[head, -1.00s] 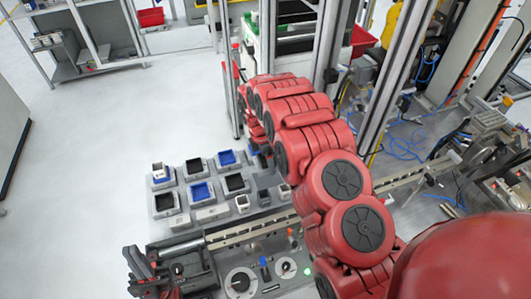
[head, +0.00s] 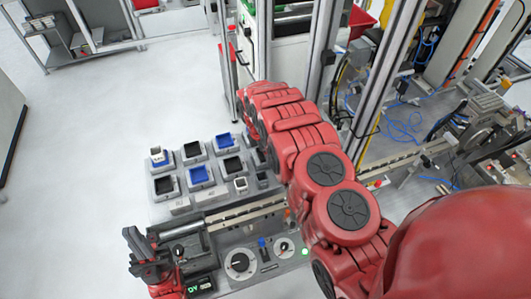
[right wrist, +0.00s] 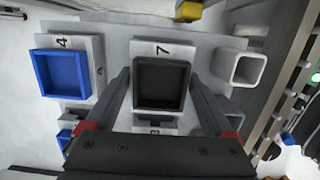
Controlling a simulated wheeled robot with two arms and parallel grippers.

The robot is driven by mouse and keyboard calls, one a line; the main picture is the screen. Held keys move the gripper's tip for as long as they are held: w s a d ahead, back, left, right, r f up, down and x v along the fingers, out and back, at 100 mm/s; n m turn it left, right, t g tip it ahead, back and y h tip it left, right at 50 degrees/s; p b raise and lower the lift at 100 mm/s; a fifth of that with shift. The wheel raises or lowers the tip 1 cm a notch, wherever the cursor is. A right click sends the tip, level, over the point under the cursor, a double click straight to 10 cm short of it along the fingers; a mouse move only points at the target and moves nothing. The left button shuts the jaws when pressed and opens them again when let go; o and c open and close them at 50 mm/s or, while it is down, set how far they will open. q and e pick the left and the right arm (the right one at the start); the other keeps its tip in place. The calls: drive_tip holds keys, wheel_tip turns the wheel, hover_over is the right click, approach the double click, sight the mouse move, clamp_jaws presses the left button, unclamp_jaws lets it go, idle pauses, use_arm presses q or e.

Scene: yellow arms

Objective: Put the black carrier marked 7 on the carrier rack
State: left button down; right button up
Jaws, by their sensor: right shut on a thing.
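The black carrier (right wrist: 162,86) is a square open tray on a pale block marked 7, in the middle of the right wrist view. My right gripper (right wrist: 160,80) is shut on it, with one finger along each side. In the head view my red right arm hides this gripper and most of that carrier. My left gripper (head: 140,245) hangs empty at the lower left of the head view, and its jaw opening is unclear. I cannot tell which surface is the carrier rack.
A blue carrier (right wrist: 62,74) marked 4 and a pale square cup (right wrist: 238,67) flank the held carrier. More black and blue carriers (head: 200,174) stand on the grey bench. A rail (head: 245,212) and a knob panel (head: 240,263) lie in front. Metal posts stand at the right.

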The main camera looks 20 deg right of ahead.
drive_tip(key=shift+f+b, duration=0.5)
drive_tip(key=shift+b, duration=0.1)
drive_tip(key=o, duration=1.4)
drive_tip(key=shift+o, duration=0.2)
drive_tip(key=shift+r, duration=3.5)
drive_tip(key=shift+s, duration=0.1)
